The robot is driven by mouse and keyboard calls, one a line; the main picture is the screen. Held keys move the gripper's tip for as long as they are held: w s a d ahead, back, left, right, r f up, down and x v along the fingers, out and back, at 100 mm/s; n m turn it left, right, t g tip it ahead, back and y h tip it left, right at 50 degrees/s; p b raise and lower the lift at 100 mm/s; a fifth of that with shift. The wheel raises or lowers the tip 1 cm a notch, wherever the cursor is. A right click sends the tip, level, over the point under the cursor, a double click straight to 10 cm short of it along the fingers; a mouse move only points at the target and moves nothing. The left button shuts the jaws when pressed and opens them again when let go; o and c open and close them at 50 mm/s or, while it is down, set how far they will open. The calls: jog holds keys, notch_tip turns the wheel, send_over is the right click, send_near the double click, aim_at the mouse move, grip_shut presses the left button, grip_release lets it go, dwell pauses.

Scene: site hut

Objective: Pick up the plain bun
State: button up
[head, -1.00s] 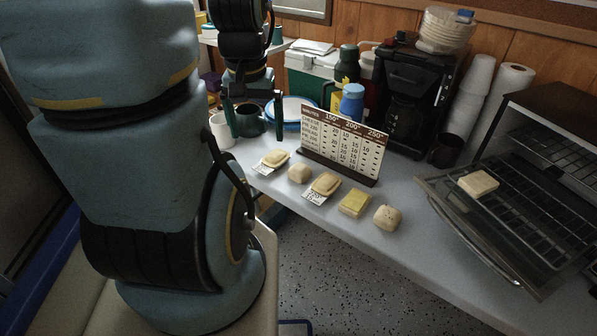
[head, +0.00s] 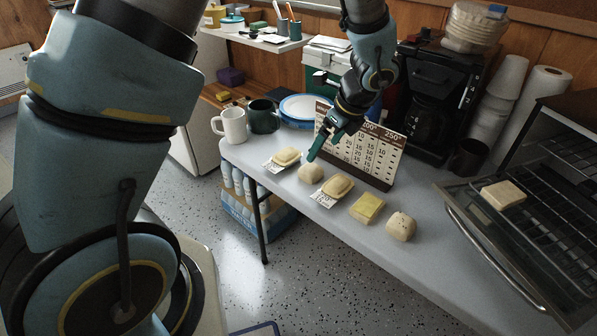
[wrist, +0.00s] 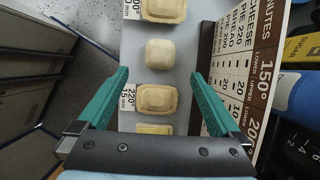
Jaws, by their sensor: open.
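The plain bun (head: 311,173) is small, pale and rounded. It sits on the table between two pies in the head view. It also shows in the wrist view (wrist: 160,53), centred between my fingers but a little past their tips. My gripper (head: 324,146) is open and empty, above the row and close to the plain bun. In the wrist view, its green fingers (wrist: 158,76) are spread wide, with one pie showing between them. A speckled bun (head: 401,227) sits at the right end of the row.
Pies (head: 286,156) (head: 338,186) on cards flank the bun; a yellow-topped slice (head: 367,208) follows. A timing sign (head: 372,160) stands close behind the row. Mugs (head: 231,125) are at left. An open oven (head: 545,180) with a pale slab (head: 503,195) is at right.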

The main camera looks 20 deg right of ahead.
aim_at(313, 167)
jog(key=p+x, duration=0.1)
jog(key=x, duration=0.9)
jog(key=c, duration=1.4)
